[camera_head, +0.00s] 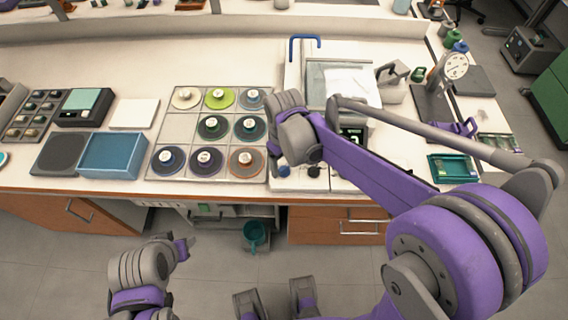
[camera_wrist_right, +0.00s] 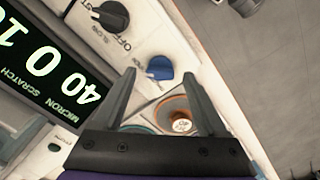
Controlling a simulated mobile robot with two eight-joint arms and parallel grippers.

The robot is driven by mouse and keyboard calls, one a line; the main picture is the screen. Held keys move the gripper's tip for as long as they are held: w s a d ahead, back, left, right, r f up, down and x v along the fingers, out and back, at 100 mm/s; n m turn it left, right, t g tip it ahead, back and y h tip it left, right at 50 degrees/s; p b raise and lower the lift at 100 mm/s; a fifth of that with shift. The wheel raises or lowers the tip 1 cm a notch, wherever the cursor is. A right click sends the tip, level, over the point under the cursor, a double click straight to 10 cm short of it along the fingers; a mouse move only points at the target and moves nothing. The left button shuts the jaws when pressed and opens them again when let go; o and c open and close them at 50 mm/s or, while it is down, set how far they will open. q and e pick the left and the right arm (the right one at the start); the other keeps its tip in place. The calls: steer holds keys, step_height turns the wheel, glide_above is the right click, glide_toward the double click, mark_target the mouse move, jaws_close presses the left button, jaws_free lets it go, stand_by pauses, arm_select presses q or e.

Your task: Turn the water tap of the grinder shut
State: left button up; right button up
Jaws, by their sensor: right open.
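A blue knob (camera_wrist_right: 160,68), which looks like the water tap, sits on the grinder's white front panel. In the head view the blue knob (camera_head: 284,172) shows just below my right wrist. In the right wrist view my right gripper (camera_wrist_right: 159,76) is open, with its two fingertips on either side of the blue knob. No contact can be made out. The grinder (camera_head: 300,70) is white, with a blue bent pipe on top.
A black OFF-marked knob (camera_wrist_right: 110,15) and a green-lit display (camera_wrist_right: 45,60) lie close to the blue knob. A tray of coloured discs (camera_head: 180,125) is left of the grinder. A dial stand (camera_head: 436,95) is to its right.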

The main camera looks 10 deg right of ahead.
steer(key=shift+f, duration=0.35)
jaws_close()
